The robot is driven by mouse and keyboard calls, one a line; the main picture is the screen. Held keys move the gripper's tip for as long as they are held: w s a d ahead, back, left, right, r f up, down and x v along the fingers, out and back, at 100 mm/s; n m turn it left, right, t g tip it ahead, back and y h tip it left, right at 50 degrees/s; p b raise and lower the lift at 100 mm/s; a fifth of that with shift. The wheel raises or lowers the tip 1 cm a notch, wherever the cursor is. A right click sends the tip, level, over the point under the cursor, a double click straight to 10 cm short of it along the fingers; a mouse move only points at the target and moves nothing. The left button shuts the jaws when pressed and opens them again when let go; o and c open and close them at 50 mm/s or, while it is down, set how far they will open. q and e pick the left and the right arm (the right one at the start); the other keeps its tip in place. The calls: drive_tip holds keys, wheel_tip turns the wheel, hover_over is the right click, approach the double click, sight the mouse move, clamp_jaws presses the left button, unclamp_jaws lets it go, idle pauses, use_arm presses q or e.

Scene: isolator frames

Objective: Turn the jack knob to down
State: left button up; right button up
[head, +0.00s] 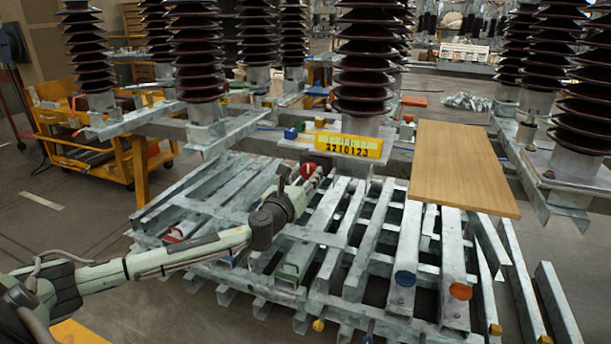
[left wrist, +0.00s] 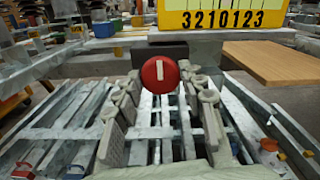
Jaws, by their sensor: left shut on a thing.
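A red round knob (head: 307,170) with a white bar mark sits at the far end of the metal frames, below a yellow number plate. In the left wrist view the red knob (left wrist: 160,74) faces me, and its white bar stands about upright. My left gripper (head: 304,182) reaches in from the left and is shut on the knob. In the left wrist view its two grey fingers (left wrist: 162,95) stand on either side of the knob, which partly shows above them. My right gripper is not in view.
The yellow plate (head: 348,146) reads 3210123. A wooden board (head: 461,165) lies at the right. Blue (head: 405,278) and orange (head: 460,291) round caps sit on the frame's front ends. Dark ribbed insulators (head: 363,70) rise behind. A yellow cart (head: 95,150) stands at the left.

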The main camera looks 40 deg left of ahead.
use_arm(q)
drive_tip(key=shift+r, duration=0.15)
drive_tip(key=o, duration=1.2)
drive_tip(key=shift+c, duration=0.2)
drive_tip(key=v, duration=1.2)
